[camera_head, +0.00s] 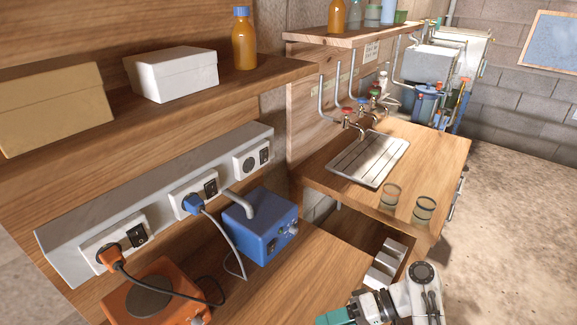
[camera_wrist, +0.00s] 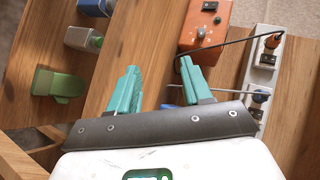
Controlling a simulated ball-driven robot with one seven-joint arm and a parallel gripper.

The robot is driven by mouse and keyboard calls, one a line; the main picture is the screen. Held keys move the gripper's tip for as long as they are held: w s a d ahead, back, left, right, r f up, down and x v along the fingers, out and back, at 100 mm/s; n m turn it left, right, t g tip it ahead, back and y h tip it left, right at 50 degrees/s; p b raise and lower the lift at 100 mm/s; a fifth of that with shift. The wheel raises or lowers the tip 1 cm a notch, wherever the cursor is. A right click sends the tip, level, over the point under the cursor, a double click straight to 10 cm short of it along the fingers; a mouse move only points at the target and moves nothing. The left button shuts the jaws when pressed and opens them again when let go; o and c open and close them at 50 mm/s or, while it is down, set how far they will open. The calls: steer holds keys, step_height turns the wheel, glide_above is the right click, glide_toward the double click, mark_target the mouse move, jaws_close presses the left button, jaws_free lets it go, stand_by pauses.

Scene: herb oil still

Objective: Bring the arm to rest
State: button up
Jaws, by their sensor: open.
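My gripper shows in the wrist view (camera_wrist: 160,88) with its two teal fingers spread apart and nothing between them. Wooden surface shows behind the fingers. In the head view, part of my gripper (camera_head: 335,316) shows at the bottom edge as a teal piece, beside my white wrist. It is in front of the wooden bench, near an open drawer. The fingertips are cut off in the head view.
An orange hotplate (camera_head: 150,298) and a blue device (camera_head: 262,228) stand on the bench, with cables to the socket strip (camera_head: 70,243). An open drawer (camera_head: 362,243) holds white boxes. Two glass beakers (camera_head: 424,208) stand near the sink (camera_head: 368,160). Floor at right is clear.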

steer(key=s+d+f+m+t+h, duration=0.1)
steer(key=s+d+f+h, duration=0.35)
steer(key=s, duration=0.25)
steer(key=s+d+f+m+h, duration=0.1)
steer(key=s+d+f+h, duration=0.3)
steer(key=s, duration=0.4)
steer(key=s+d+r+m+t+h, duration=0.1)
steer(key=s+d+r+h, duration=0.4)
steer(key=s+d, duration=0.4)
steer(key=s, duration=0.2)
steer(key=shift+s+d+r+m, duration=0.15)
steer(key=shift+s+r+m, duration=0.05)
steer(key=shift+s+m, duration=0.2)
stand_by(2.2)
